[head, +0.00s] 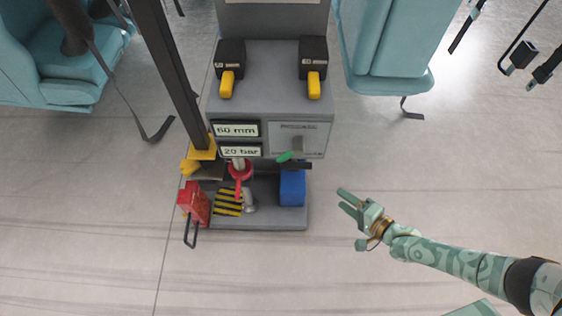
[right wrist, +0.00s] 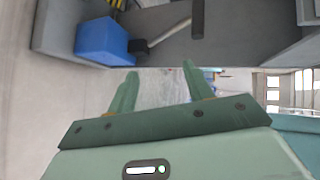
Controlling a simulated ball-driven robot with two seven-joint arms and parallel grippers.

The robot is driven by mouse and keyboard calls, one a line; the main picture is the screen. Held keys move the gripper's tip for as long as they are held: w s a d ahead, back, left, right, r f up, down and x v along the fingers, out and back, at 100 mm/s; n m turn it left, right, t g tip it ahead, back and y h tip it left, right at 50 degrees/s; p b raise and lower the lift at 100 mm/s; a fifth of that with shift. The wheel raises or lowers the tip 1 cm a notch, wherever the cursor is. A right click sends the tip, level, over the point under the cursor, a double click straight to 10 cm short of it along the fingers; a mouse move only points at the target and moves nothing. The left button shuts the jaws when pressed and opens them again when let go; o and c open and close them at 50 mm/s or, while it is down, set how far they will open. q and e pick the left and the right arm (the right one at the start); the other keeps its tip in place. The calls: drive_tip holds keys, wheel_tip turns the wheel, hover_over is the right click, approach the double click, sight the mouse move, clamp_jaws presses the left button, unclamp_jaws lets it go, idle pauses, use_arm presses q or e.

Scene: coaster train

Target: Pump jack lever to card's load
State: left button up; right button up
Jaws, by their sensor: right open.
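A grey bench unit (head: 270,110) stands ahead with two displays reading 60 mm (head: 236,129) and 20 bar (head: 241,150). To their right is a pale card-like panel (head: 299,128) with print too small to read. Below it are a grey post, a green handle (head: 288,156) and a blue box (head: 292,188). The blue box also shows in the right wrist view (right wrist: 103,42), with a metal rod ending in a black grip (right wrist: 197,18) beside it, perhaps the jack lever. My right gripper (head: 346,203) is open and empty, right of the bench and apart from it. My left gripper is not in view.
Two black boxes with yellow levers (head: 227,84) (head: 313,85) sit on the bench top. A red box with a black handle (head: 194,203) and a striped plate (head: 229,202) are at lower left. Teal seats (head: 385,50) stand behind. Floor to the right is clear.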

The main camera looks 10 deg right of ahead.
wheel_tip(320, 180, up, 2)
drive_tip(key=s+a+y, duration=0.2)
drive_tip(key=m+t+b, duration=0.1)
drive_tip(key=b, duration=0.2)
approach(295, 167)
wheel_tip(295, 167, down, 2)
drive_tip(key=w+a, duration=0.1)
drive_tip(key=w, duration=0.1)
drive_tip(key=b+x, duration=0.2)
drive_tip(key=x, duration=0.5)
drive_tip(key=shift+w+d, duration=0.1)
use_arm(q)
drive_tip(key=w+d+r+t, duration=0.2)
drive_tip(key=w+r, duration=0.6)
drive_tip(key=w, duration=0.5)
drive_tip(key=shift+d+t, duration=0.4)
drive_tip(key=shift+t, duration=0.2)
use_arm(e)
drive_tip(key=shift+w+a+r, duration=0.2)
drive_tip(key=shift+w+a, duration=0.1)
drive_tip(key=shift+w, duration=0.25)
